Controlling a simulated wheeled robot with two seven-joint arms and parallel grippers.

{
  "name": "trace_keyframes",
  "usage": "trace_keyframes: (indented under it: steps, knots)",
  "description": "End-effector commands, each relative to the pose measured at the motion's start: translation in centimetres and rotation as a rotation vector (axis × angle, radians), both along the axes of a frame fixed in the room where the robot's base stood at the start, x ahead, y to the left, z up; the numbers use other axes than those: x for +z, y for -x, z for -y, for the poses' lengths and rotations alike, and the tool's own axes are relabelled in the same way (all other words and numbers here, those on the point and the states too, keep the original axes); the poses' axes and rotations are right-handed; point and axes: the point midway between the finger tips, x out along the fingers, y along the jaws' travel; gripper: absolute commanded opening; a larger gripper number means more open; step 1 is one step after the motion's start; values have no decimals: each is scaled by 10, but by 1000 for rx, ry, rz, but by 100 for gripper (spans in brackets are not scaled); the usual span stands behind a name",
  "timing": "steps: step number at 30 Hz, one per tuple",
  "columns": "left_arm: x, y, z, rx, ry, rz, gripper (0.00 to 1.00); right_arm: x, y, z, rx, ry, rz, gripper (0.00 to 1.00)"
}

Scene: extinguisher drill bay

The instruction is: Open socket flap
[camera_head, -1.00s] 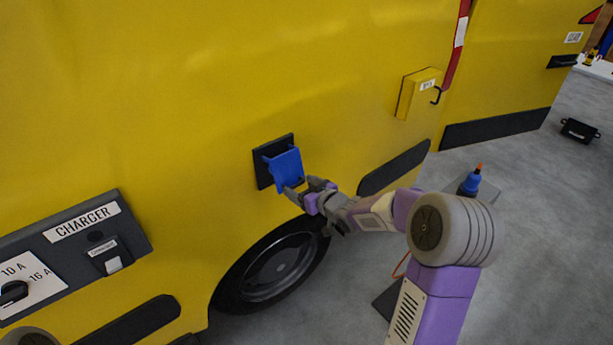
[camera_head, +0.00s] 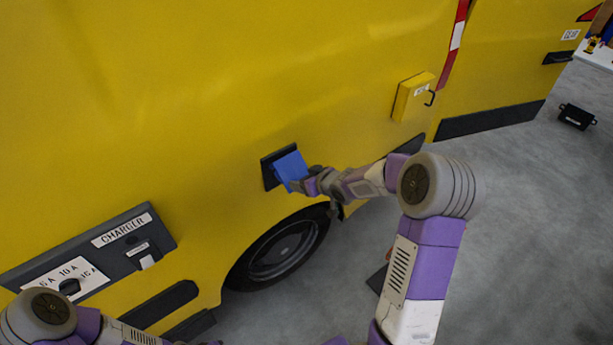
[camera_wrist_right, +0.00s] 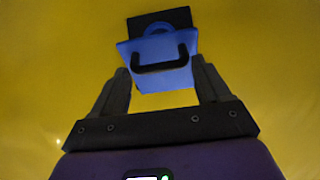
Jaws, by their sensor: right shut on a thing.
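The blue socket flap (camera_head: 290,168) stands tilted out from its dark square plate (camera_head: 268,174) on the yellow vehicle side. In the right wrist view the flap (camera_wrist_right: 158,81) lies between the fingers, with a black bow-shaped handle (camera_wrist_right: 160,67) across it and the dark plate (camera_wrist_right: 182,16) behind. My right gripper (camera_head: 298,185) is at the flap's lower right edge and is shut on the flap; it also shows in the wrist view (camera_wrist_right: 164,82). The socket is mostly hidden behind the flap. My left arm shows at the bottom left, but its gripper is out of view.
A charger panel (camera_head: 100,252) with a knob is on the vehicle at left. A wheel (camera_head: 280,250) is below the flap. A yellow box (camera_head: 408,100) with a black hook is at upper right. A black case (camera_head: 577,117) stands on the open grey floor.

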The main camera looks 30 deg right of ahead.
Motion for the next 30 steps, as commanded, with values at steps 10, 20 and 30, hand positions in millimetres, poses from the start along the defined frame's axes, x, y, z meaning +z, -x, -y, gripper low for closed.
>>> trace_keyframes:
  steps: [10, 20, 30]
  knots:
    - [39, 0, 0, 0, 0, 0, 43, 49, -17, -3, 3, 0, 26, 21]
    - [53, 0, 0, 0, 0, 0, 43, 64, -25, -5, 4, -1, 26, 22]
    - [56, 0, 0, 0, 0, 0, 43, 66, -28, -6, 4, -1, 25, 21]
